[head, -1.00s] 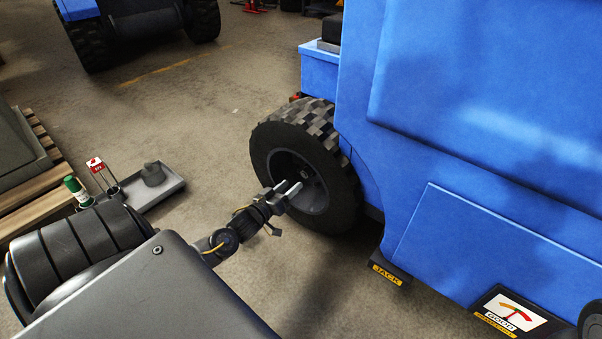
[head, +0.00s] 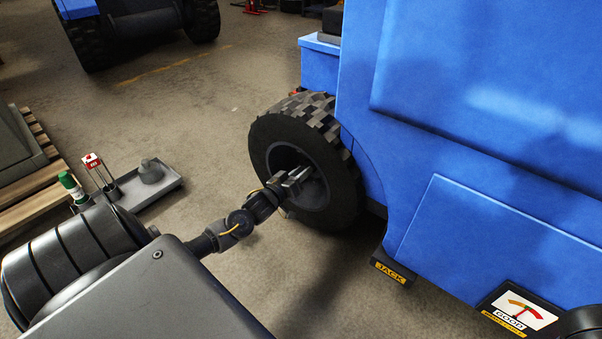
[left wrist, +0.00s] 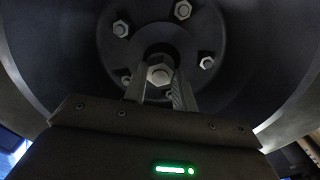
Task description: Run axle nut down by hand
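The axle nut (left wrist: 160,72) is a grey hex nut at the middle of the wheel hub, seen in the left wrist view. My left gripper (left wrist: 161,80) has one finger on each side of it; the fingers stand apart, and I cannot tell whether they touch it. In the head view, my left gripper (head: 297,181) reaches into the hub of the black wheel (head: 275,128) and hides the nut. My right gripper is not in view.
Several smaller nuts (left wrist: 183,10) ring the hub. The blue machine body (head: 430,140) stands right of the wheel, with a jack label (head: 391,272) and a gauge panel (head: 518,308) low down. A grey tray (head: 160,190) and a pallet (head: 40,200) lie at left.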

